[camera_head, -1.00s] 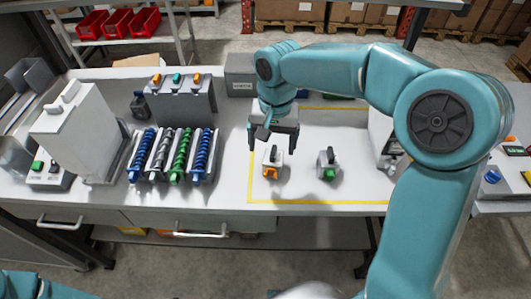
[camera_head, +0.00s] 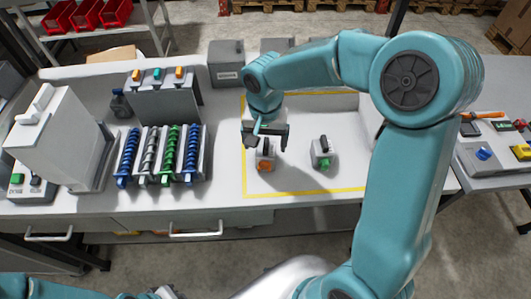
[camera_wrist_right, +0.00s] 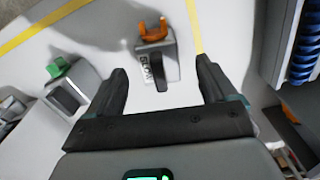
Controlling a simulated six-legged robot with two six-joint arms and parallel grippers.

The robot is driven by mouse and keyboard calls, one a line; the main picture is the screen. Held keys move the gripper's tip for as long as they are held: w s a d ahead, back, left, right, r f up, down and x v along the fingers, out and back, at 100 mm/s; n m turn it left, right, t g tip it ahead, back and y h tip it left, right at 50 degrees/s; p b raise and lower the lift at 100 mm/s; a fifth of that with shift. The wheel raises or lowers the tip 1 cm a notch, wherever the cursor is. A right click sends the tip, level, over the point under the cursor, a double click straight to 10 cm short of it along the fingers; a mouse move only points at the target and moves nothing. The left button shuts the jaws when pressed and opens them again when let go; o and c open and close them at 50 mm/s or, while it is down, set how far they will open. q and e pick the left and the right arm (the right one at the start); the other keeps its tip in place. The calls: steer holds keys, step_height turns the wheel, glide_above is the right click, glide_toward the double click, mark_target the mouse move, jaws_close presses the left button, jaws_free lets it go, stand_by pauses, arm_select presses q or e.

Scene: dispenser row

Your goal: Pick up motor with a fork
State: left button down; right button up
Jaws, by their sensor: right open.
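The motor with an orange fork-shaped end (camera_head: 264,163) stands on the white table inside the yellow outline. In the right wrist view the same motor (camera_wrist_right: 157,57) shows its dark handle and its U-shaped orange fork, lying ahead of and between the fingers. My right gripper (camera_head: 267,144) is open just above this motor, with one finger to each side; in the wrist view the gripper (camera_wrist_right: 162,70) holds nothing. A second motor with a green end (camera_head: 323,153) stands to the right. I do not see my left gripper.
Blue, grey and green spiral dispensers (camera_head: 160,155) stand in a row to the left. Behind them is a grey stand with coloured pieces (camera_head: 160,97). A large white machine (camera_head: 60,140) is at far left. The table inside the yellow outline is mostly free.

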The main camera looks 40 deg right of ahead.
mark_target(266, 153)
steer(key=shift+s+f, duration=0.15)
steer(key=shift+f, duration=0.05)
steer(key=f, duration=0.3)
steer(key=f+p, duration=0.1)
steer(key=shift+w+d+f, duration=0.15)
steer(key=shift+w+d, duration=0.15)
steer(key=shift+f, duration=0.35)
steer(key=shift+s+a, duration=0.15)
steer(key=shift+s, duration=0.05)
steer(key=shift+f, duration=0.1)
steer(key=shift+w, duration=0.2)
steer(key=c, duration=1)
steer(key=shift+s, duration=0.1)
steer(key=c, duration=0.4)
steer(key=shift+r, duration=0.35)
steer(key=shift+c, duration=0.2)
step_height(266, 153, up, 20)
steer(key=shift+f, duration=0.25)
